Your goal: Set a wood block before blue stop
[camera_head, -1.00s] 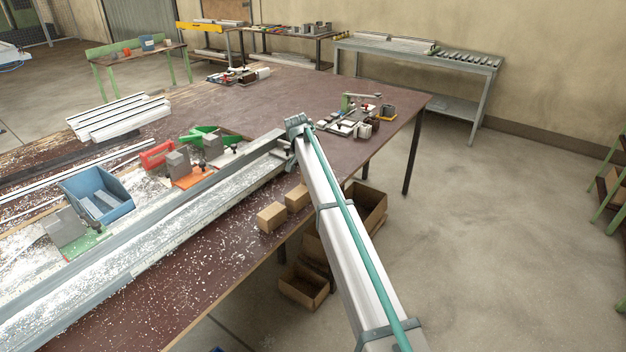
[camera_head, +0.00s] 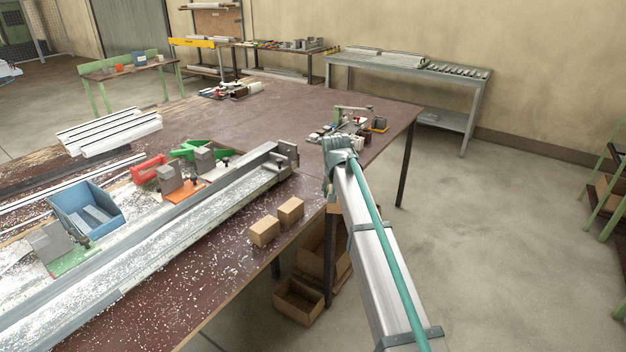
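Two light wood blocks, a nearer one (camera_head: 264,231) and a farther one (camera_head: 290,210), stand close together on the brown bench (camera_head: 240,262), near its front right edge. My arm reaches in from the lower right. Its end hangs by the bench edge, right of the blocks and apart from them. My gripper's fingers are not clearly visible. A small wood-coloured patch shows below the arm's end; I cannot tell whether it is held or lies behind. I see no stop that is clearly blue. Grey blocks stand on an orange plate (camera_head: 186,191) and a green plate (camera_head: 76,257).
A long grey profile rail (camera_head: 190,226), strewn with chips, crosses the bench behind the blocks. A blue bin (camera_head: 92,203), a red part (camera_head: 148,168) and white profiles (camera_head: 108,133) lie beyond it. A cardboard box (camera_head: 298,301) is below the bench. The bench's far middle is clear.

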